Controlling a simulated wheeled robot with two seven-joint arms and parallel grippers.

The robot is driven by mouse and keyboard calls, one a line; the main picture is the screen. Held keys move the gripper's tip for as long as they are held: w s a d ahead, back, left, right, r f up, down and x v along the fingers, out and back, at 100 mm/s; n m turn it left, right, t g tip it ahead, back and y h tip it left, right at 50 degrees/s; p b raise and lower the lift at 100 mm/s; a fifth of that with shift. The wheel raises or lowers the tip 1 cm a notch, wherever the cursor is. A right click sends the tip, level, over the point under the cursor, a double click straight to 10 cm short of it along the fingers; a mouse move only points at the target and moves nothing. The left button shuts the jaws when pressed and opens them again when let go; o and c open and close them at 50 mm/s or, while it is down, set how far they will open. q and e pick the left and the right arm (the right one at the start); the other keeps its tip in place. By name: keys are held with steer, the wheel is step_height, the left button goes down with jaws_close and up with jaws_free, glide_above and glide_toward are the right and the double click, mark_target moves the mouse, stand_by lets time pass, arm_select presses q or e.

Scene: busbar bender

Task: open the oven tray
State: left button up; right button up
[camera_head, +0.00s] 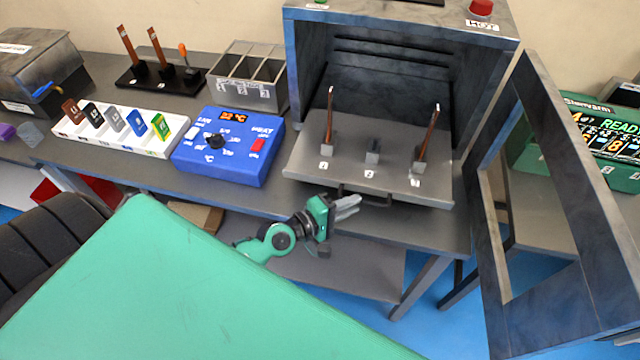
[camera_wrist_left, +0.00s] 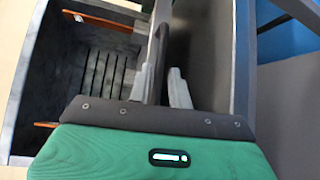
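The grey oven tray (camera_head: 385,185) sticks out of the front of the open oven (camera_head: 390,75). Two copper bars stand in its outer holders, and the middle holder is empty. A dark handle (camera_head: 365,193) runs along the tray's front edge and also shows in the left wrist view (camera_wrist_left: 157,65). My left gripper (camera_head: 347,206) is at this handle, with its fingers apart on either side of the bar in the left wrist view (camera_wrist_left: 160,88). A gap shows beside the bar, and firm contact is not visible. My right gripper is not in view.
The oven door (camera_head: 497,215) stands open at the right. A blue heat control box (camera_head: 228,145), a white rack of coloured tags (camera_head: 120,137) and a grey divided bin (camera_head: 248,80) stand left of the oven. A lower shelf (camera_head: 330,272) lies below.

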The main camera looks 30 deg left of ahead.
arm_select(q)
steer(key=b+v, duration=0.3)
steer(key=v, duration=0.7)
stand_by(0.3)
